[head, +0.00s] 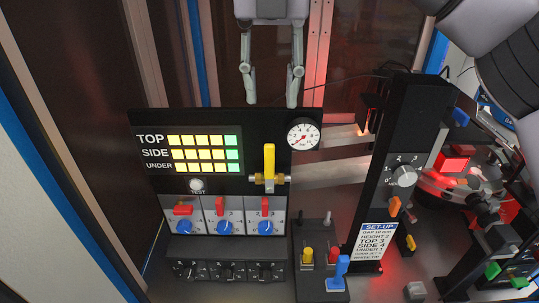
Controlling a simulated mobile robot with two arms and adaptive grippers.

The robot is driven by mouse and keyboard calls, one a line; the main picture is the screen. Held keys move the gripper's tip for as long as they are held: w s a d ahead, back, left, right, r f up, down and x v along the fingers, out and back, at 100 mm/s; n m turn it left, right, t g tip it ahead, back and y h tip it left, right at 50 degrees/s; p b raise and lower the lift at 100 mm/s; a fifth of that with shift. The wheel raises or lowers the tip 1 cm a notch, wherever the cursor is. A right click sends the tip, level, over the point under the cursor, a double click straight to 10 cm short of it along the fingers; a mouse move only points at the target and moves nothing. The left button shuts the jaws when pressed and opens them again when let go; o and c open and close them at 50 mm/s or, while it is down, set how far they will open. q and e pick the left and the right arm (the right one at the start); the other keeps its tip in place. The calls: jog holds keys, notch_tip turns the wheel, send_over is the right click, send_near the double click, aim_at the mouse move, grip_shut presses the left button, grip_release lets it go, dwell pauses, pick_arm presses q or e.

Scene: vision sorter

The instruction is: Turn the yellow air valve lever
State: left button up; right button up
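The yellow air valve lever (269,158) stands upright on a brass valve body (258,181), at the right part of the black panel. My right gripper (270,102) hangs at the top centre, above the panel in the picture, with its two fingers pointing down. The fingers are well apart with nothing between them. The gripper is apart from the lever, whose top is below the fingertips in the picture. The lever is not covered. My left gripper is not in view.
A round pressure gauge (303,134) sits right of the lever. Lit display rows (204,153) and red switches (221,207) are left and below. A black post with a dial (403,175) and a set-up card (383,241) stands right. My arm fills the upper right.

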send_over(270, 145)
notch_tip(270, 145, down, 4)
jog(key=shift+s+f, duration=0.1)
jog(key=shift+f, duration=0.1)
notch_tip(270, 145, down, 7)
jog(key=p, duration=0.2)
jog(key=shift+p, duration=0.4)
jog(key=shift+f, duration=0.65)
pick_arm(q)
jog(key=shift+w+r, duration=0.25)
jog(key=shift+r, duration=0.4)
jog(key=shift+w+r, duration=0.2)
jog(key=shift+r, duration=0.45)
pick_arm(e)
grip_shut()
